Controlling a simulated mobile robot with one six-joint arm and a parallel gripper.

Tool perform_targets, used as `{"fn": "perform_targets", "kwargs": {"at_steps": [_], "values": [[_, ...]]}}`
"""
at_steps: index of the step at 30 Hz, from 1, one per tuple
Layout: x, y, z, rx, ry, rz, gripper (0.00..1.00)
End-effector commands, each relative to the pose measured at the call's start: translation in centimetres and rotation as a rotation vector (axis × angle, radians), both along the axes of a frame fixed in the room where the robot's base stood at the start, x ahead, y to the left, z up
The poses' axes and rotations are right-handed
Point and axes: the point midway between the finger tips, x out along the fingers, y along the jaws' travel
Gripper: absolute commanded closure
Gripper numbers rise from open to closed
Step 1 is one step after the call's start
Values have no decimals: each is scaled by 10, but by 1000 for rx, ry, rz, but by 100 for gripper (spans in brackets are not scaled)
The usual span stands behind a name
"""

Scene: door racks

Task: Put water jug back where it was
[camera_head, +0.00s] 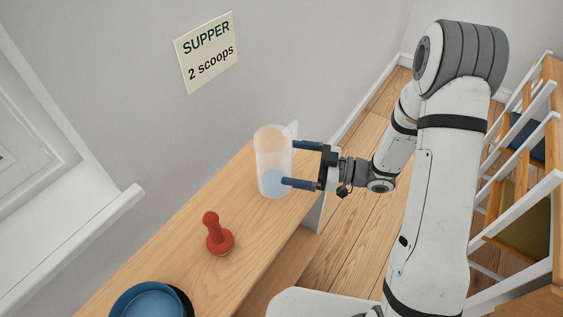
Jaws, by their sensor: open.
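The water jug (272,150) is a tall, translucent, whitish vessel with a bluish lower part. It stands upright at the far end of the wooden shelf (192,217), near the wall. My gripper (291,164) is at the jug's right side, its two blue-tipped fingers apart and pointing left. One finger is beside the jug's upper right and the other overlaps its lower right in the picture. I cannot tell whether either finger touches the jug.
A blue bowl (150,303) is at the lower left. A sign (207,52) reading "SUPPER 2 scoops" is on the wall. A white rack (520,180) stands at right; wooden floor lies between.

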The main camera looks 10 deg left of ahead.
Motion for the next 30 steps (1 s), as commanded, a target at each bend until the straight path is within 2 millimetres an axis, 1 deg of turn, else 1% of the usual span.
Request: {"fn": "perform_targets", "kwargs": {"at_steps": [1, 3, 6, 9, 13, 17, 19, 22, 23, 25, 26, 27, 28, 30], "values": [[1, -12, -2, 0, -1, -6, 0], [1, -26, -2, 1, -1, -5, 0], [0, -41, -1, 1, -2, -3, 0], [0, -52, -1, 0, -1, -2, 0], [0, -60, 0, 0, 0, 1, 0], [0, -61, 0, -2, -1, 0, 0], [3, -60, 1, -20, -12, -16, 0], [20, -60, 2, -108, -58, -94, 0], [28, -61, 3, -148, -78, -133, 0], [51, -66, 7, -264, -123, -251, 0], [62, -71, 10, -318, -141, -310, 0], [76, -80, 14, -391, -160, -395, 0], [86, -88, 19, -445, -169, -462, 0], [103, -109, 31, -560, -174, -613, 0]]}}
